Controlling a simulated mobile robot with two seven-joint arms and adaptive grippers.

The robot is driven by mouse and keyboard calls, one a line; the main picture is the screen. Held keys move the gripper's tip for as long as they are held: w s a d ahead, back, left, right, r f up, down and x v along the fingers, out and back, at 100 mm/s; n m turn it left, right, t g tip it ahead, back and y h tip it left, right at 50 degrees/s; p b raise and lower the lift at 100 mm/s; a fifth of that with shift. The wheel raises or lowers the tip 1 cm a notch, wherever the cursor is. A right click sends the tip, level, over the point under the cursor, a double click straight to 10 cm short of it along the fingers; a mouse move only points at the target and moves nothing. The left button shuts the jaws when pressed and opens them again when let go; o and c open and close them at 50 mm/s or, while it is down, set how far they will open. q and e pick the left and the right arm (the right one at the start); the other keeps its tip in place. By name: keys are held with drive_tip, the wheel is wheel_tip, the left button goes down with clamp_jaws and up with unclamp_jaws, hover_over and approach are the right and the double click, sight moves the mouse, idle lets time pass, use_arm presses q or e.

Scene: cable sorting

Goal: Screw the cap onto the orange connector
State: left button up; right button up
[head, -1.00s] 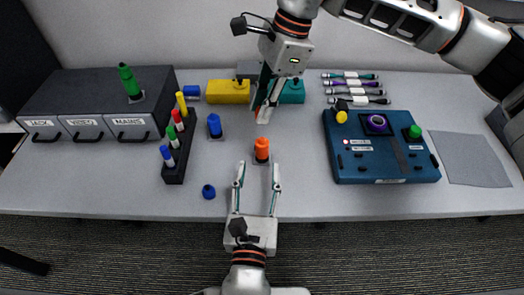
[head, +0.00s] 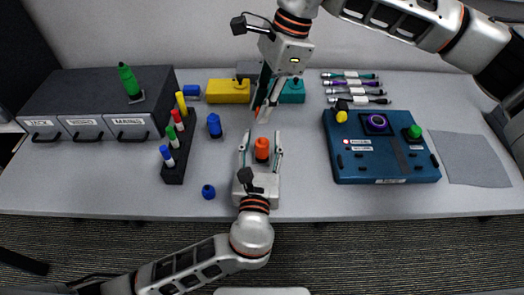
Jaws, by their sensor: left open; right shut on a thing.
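The orange connector (head: 262,149) stands upright on the table near the middle. My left gripper (head: 263,134) is open, with one finger on either side of the connector; I cannot tell whether they touch it. My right gripper (head: 262,112) points down from above, just behind the connector, and is shut on a small orange piece (head: 257,108). This piece looks like the cap but is mostly hidden by the fingers. It is apart from the connector in the picture.
A blue connector (head: 214,126) and a blue cap (head: 208,191) are to the left, near a black rack (head: 173,174) of coloured pens. A blue device panel (head: 380,170) lies to the right. Yellow (head: 228,91) and teal (head: 292,91) blocks are behind.

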use_arm(q)
clamp_jaws()
use_arm(e)
hover_over(257, 143)
drive_tip(key=d, duration=0.1)
drive_tip(key=shift+w+d+f, duration=0.1)
drive_tip(key=shift+w+f, duration=0.05)
drive_tip(key=shift+f, duration=2.35)
drive_tip(key=shift+f, duration=0.9)
drive_tip(key=shift+f, duration=0.55)
